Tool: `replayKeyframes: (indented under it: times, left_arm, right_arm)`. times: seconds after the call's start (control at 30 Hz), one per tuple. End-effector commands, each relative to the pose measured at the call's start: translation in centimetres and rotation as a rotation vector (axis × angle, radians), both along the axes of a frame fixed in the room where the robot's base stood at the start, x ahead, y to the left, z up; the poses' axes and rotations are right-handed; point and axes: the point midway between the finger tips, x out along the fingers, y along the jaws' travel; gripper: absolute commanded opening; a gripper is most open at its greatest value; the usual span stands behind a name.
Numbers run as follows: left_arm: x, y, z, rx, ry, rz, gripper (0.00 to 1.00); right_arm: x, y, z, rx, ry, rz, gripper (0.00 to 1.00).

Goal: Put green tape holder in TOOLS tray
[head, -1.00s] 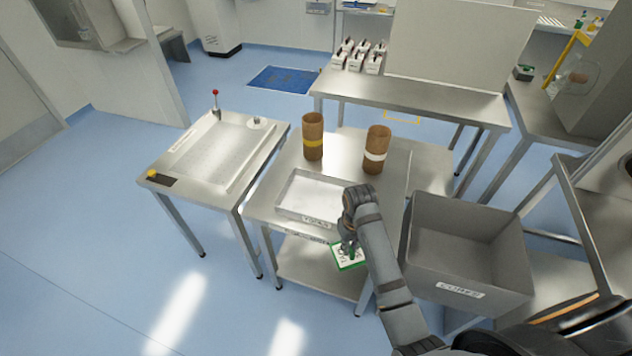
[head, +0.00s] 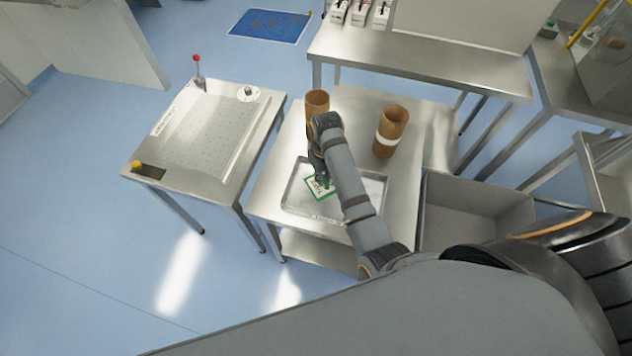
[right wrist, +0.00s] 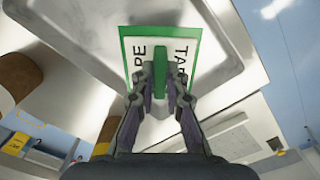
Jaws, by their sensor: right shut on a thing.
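The green tape holder (right wrist: 128,50) is a flat green-rimmed piece with a white face lettered "TAPE" and a raised green grip. My right gripper (right wrist: 160,85) is shut on that grip. In the head view the holder (head: 312,192) is over the left part of the shallow metal tray (head: 297,212), with my right gripper (head: 321,178) above it. The tray also shows in the right wrist view (right wrist: 85,45). I cannot tell whether the holder touches the tray floor. The tray's label cannot be read now. My left gripper is not in view.
Two brown cardboard rolls stand behind the tray, one yellow-banded (head: 317,101) and one white-banded (head: 390,130). A large grey bin (head: 470,210) is at the right. A perforated metal table (head: 205,132) stands at the left. Bare tabletop (head: 415,115) lies at the back right.

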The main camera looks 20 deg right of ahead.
Motion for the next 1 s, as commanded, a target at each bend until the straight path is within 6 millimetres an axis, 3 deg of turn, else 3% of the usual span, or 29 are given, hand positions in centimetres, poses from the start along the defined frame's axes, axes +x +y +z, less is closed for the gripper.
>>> replayKeyframes:
  times: [0.1,0.17,0.27,0.47,0.53,0.7,1.0]
  left_arm:
    - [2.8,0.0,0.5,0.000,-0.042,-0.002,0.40]
    - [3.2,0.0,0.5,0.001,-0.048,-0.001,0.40]
    - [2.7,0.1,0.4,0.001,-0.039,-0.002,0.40]
    - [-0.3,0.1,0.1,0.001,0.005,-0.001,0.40]
    - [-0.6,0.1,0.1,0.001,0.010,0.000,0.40]
    - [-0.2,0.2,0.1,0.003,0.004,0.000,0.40]
    - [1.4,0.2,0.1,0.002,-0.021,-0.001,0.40]
  right_arm:
    - [1.5,1.0,-2.6,-0.002,0.007,0.001,0.00]
    - [2.1,1.4,-3.5,-0.002,0.006,0.000,0.00]
    - [2.7,1.7,-4.4,-0.002,0.005,-0.001,0.00]
    - [3.1,2.0,-5.0,-0.001,0.004,-0.001,0.00]
    - [3.1,2.0,-6.1,-0.003,0.008,-0.001,0.00]
    - [3.1,2.0,-8.1,-0.001,0.006,-0.002,0.00]
    - [3.1,2.0,-8.4,-0.001,0.005,-0.002,0.00]
